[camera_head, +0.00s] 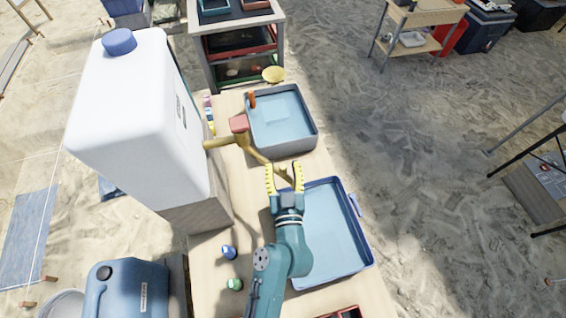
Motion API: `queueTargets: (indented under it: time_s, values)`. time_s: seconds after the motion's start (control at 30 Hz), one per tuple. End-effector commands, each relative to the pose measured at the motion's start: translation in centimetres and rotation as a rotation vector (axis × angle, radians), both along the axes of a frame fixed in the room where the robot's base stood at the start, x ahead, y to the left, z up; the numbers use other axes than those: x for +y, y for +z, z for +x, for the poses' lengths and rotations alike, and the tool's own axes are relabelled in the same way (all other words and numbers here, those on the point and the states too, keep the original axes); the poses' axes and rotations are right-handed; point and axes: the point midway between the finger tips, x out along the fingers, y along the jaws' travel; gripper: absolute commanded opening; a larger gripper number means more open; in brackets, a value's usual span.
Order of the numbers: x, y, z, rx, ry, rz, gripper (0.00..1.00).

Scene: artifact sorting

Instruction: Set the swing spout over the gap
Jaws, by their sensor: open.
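The brass-coloured swing spout (253,152) comes from the tap on the side of the white tank (125,90) and slants down to the right. Its outer end lies near the gap (316,166) between the grey basin (297,147) and the blue basin (365,246). My gripper (284,172), with yellow fingers, is open at the spout's outer end. The spout's end appears between the fingers; whether they touch it I cannot tell.
An orange item (252,100) is at the grey basin's left rim. A blue knob-like item (229,252) and a green one (234,284) lie on the table left of my arm. A blue jug (125,290) stands at lower left.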

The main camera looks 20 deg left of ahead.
Motion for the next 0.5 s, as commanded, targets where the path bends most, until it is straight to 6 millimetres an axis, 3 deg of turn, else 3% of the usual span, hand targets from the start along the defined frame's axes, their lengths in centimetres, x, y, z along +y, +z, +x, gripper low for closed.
queueTargets:
  time_s: [0.33,0.5]
  values:
    - [0.33,-0.05,0.55,0.001,0.000,-0.001,0.51]
    - [0.31,-0.04,0.54,0.001,0.000,-0.001,0.18]
